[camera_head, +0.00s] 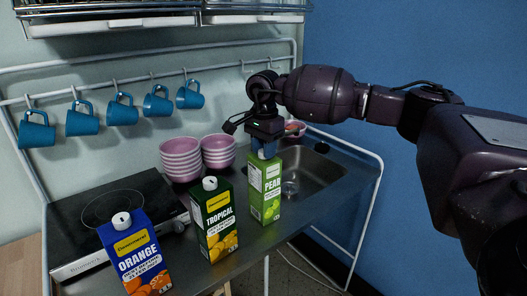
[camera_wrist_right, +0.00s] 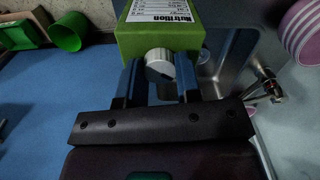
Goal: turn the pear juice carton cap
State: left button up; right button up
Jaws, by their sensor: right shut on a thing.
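The pear juice carton (camera_head: 266,190) is light green and stands on the steel counter at the front edge of the sink. My right gripper (camera_head: 265,152) points down onto its top and hides the cap in the head view. In the right wrist view the white cap (camera_wrist_right: 160,66) sits on the green carton (camera_wrist_right: 135,42) between the two blue fingers of my right gripper (camera_wrist_right: 158,78), which is shut on it. My left gripper is not in view.
A dark green tropical carton (camera_head: 214,222) stands just left of the pear carton, and a blue orange carton (camera_head: 135,255) further left. A black hob (camera_head: 112,210), stacked pink bowls (camera_head: 181,160) and the sink (camera_head: 315,172) lie behind. Blue mugs (camera_head: 122,108) hang from a rail.

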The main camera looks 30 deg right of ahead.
jog(key=n+b, duration=0.2)
jog(key=n, duration=0.3)
jog(key=shift+f, duration=0.1)
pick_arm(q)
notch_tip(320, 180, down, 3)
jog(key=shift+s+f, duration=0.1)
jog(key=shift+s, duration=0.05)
pick_arm(e)
jog(key=shift+n, duration=0.7)
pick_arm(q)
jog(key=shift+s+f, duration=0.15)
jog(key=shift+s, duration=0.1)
pick_arm(e)
jog(key=o, duration=0.9)
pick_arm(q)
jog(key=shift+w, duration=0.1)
pick_arm(e)
jog(key=shift+o, duration=0.2)
jog(key=shift+r, duration=0.2)
